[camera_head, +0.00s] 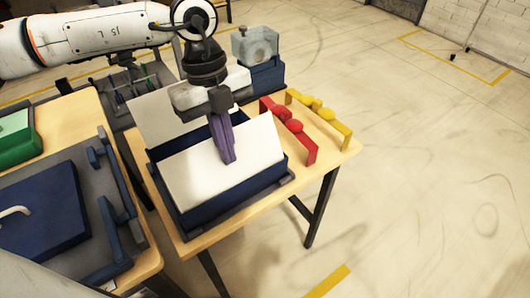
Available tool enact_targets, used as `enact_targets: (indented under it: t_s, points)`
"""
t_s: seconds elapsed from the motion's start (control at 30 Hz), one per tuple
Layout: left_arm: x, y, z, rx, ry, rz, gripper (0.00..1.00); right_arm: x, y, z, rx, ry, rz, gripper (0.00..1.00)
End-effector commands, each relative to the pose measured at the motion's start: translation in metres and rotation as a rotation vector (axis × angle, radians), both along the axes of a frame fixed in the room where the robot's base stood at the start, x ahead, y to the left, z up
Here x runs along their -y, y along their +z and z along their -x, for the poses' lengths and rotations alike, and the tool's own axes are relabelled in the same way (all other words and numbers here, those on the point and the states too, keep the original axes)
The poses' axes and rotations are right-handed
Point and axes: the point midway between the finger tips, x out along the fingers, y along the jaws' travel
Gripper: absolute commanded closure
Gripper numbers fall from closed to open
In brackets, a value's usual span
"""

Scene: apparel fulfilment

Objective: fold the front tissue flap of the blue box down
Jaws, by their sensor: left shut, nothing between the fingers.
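The blue box (238,198) sits in a dark tray on a small wooden table. Its white front tissue flap (195,180) slopes across the front of the box. A second white flap (160,122) stands up at the back left. My left gripper (229,160) points down over the box, shut and empty. Its purple fingertips overlap the front flap in the picture; I cannot tell whether they touch it. The gripper and the front flap hide most of the box's inside. My right gripper is not in view.
Red (290,126) and yellow (320,116) racks stand on the table to the right of the box. A dark blue container (267,78) is behind. At left, another table holds a dark blue lid-like block (45,215) and a green box (16,138). The floor at right is clear.

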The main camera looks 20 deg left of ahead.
Motion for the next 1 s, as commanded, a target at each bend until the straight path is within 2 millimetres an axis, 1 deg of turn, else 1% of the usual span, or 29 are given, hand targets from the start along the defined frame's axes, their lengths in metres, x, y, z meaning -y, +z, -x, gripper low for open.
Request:
enact_targets:
  t_s: [0.13, 0.4, 0.5, 0.87, 1.0]
  points:
    - [-0.009, 0.0, -0.008, 0.0, 0.005, 0.0, 1.0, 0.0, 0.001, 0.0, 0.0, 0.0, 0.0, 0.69]
    - [-0.035, 0.0, -0.028, 0.0, 0.004, 0.0, 1.0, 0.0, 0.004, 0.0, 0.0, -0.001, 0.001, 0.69]
    - [-0.041, 0.0, -0.032, 0.0, 0.003, 0.0, 1.0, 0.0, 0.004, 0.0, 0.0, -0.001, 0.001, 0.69]
    - [-0.043, -0.001, -0.034, 0.0, 0.002, 0.0, 1.0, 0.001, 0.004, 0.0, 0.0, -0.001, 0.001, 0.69]
    - [-0.043, -0.009, -0.033, -0.002, 0.002, 0.0, 1.0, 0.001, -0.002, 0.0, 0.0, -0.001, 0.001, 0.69]
